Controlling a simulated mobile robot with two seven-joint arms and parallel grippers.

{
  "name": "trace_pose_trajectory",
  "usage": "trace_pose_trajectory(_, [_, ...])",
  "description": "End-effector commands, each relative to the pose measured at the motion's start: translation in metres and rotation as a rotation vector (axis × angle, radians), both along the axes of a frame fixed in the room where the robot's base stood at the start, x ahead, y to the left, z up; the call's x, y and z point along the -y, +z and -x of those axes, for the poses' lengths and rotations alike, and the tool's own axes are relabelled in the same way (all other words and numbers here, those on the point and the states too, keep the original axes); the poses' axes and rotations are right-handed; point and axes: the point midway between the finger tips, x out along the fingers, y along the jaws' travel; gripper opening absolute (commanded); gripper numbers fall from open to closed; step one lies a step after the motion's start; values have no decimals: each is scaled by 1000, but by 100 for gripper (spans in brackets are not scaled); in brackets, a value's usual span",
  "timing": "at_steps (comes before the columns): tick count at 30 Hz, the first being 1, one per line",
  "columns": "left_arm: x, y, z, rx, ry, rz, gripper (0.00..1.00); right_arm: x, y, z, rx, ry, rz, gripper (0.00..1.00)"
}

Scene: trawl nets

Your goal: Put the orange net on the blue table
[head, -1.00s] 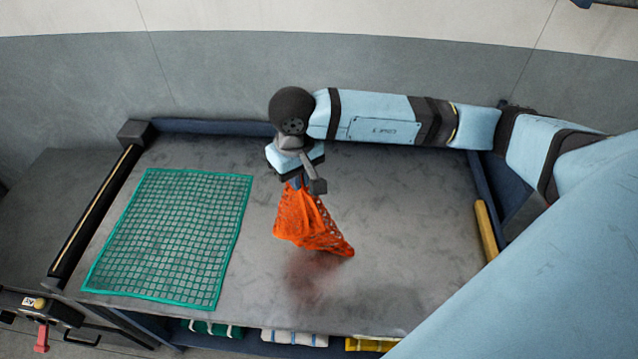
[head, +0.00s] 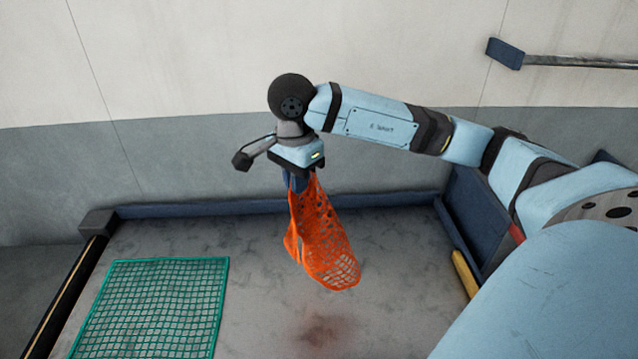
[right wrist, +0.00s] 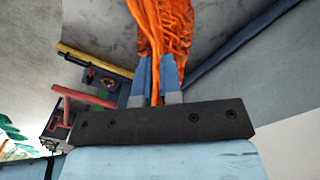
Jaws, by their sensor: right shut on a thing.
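The orange net (head: 322,240) hangs bunched from my right gripper (head: 297,182), which is shut on its upper end. Its lower end hangs clear above the grey tabletop, over a faint reddish patch. In the right wrist view the orange net (right wrist: 163,35) is pinched between the two blue fingers of my right gripper (right wrist: 157,85). The table (head: 260,225) has a grey top and a dark blue raised edge along the back. My left gripper is not in view.
A green net (head: 150,308) lies flat on the left of the tabletop. A black roller (head: 70,290) runs along the left edge, and a yellow bar (head: 465,273) is at the right edge. A wall stands behind. The middle of the top is clear.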

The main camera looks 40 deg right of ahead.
Motion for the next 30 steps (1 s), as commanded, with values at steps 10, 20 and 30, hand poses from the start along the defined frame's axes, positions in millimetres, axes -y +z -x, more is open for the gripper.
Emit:
trace_pose_trajectory(10, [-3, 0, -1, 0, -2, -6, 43, 36, 51, 12, 9, -545, 3, 0])
trace_pose_trajectory(20, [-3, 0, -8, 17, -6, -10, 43, 43, 41, 16, 6, -670, 6, 0])
trace_pose_trajectory(30, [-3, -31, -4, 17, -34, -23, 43, 43, -29, 16, 9, -667, 4, 0])
